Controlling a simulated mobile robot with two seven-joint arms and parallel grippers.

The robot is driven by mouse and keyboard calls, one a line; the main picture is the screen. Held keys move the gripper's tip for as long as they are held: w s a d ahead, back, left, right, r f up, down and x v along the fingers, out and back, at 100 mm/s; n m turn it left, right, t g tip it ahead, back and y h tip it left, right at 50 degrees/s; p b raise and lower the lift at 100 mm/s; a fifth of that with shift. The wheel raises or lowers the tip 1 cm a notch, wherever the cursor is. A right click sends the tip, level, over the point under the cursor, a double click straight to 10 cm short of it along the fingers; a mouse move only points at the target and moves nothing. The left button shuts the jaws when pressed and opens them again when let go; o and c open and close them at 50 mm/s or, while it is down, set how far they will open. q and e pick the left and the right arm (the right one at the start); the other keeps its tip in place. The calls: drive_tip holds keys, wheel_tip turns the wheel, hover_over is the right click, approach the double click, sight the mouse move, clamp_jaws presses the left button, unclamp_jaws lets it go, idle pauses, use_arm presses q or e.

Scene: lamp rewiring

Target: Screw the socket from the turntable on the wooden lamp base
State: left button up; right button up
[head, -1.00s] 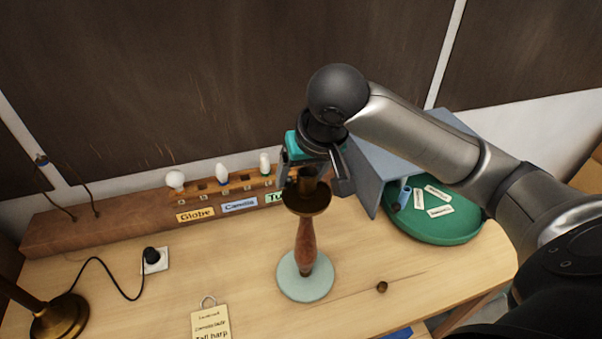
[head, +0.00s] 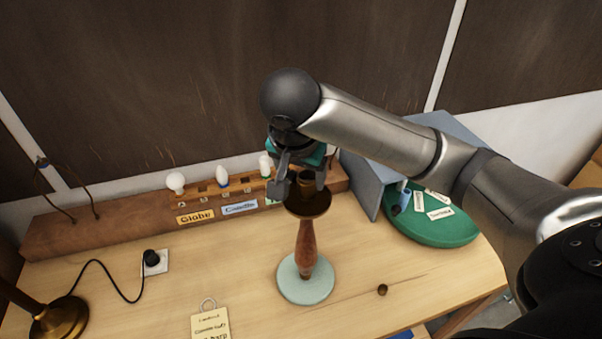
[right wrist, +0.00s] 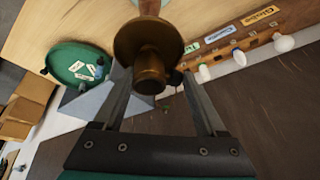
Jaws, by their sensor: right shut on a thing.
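The wooden lamp base (head: 306,242) stands upright on a pale green disc (head: 304,290) on the table. A wide brass cup (head: 318,207) is at its top, and the brass socket (head: 306,184) sits upright in the cup's middle. My right gripper (head: 301,187) is shut on the socket from above and behind. In the right wrist view, the socket (right wrist: 149,72) is between the two fingers (right wrist: 153,88). Whether its thread is engaged cannot be seen. The green turntable (head: 450,235) at right holds white labels and a blue part. My left gripper is not in view.
A wooden rack (head: 120,222) with several bulbs and name labels runs along the back. A blue-grey panel (head: 362,187) stands behind the turntable. A tag (head: 211,322), a small brass piece (head: 382,290), a brass lamp (head: 62,318) and a corded plug (head: 152,258) are on the table.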

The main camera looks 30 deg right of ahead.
drive_tip(key=m, duration=0.1)
drive_tip(key=m+g, duration=0.1)
drive_tip(key=m, duration=0.1)
drive_tip(key=m+h, duration=0.1)
drive_tip(key=shift+w+d, duration=0.2)
drive_tip(key=shift+d, duration=0.05)
drive_tip(key=m+g, duration=0.1)
drive_tip(key=m, duration=0.3)
drive_tip(key=shift+d+g+h, duration=0.15)
drive_tip(key=shift+g+h, duration=0.15)
drive_tip(key=shift+g, duration=0.1)
drive_tip(key=o, duration=1.2)
